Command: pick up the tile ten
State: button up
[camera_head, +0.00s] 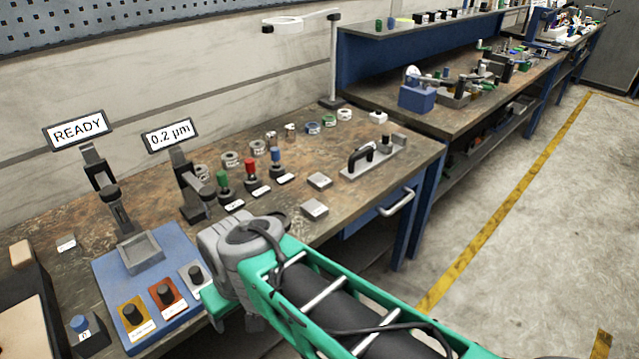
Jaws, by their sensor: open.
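Two small grey square tiles lie on the brown workbench. The rear tile (319,180) sits left of a long metal plate with a black handle. The front tile (314,210) lies nearer the bench's front edge. Their markings are too small to read, so I cannot tell which is tile ten. My gripper (232,312) is at the end of my green and grey arm, low by the bench's front edge. It is left of and nearer than both tiles, apart from them. Its fingers are mostly hidden by the arm; it is open and no tile shows in it.
A blue base (165,285) with coloured knobs and a READY sign (80,131) stands left of my arm. Red, green and blue knobbed pieces stand behind it, beside a 0.2 µm sign (169,135). The handled plate (374,158) is right of the tiles. Bare bench surrounds both tiles.

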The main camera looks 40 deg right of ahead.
aim_at(321, 182)
jog(key=u, duration=2.25)
jog(key=k, duration=1.2)
jog(key=z, duration=1.55)
jog(key=i, duration=0.5)
jog(key=z, duration=0.1)
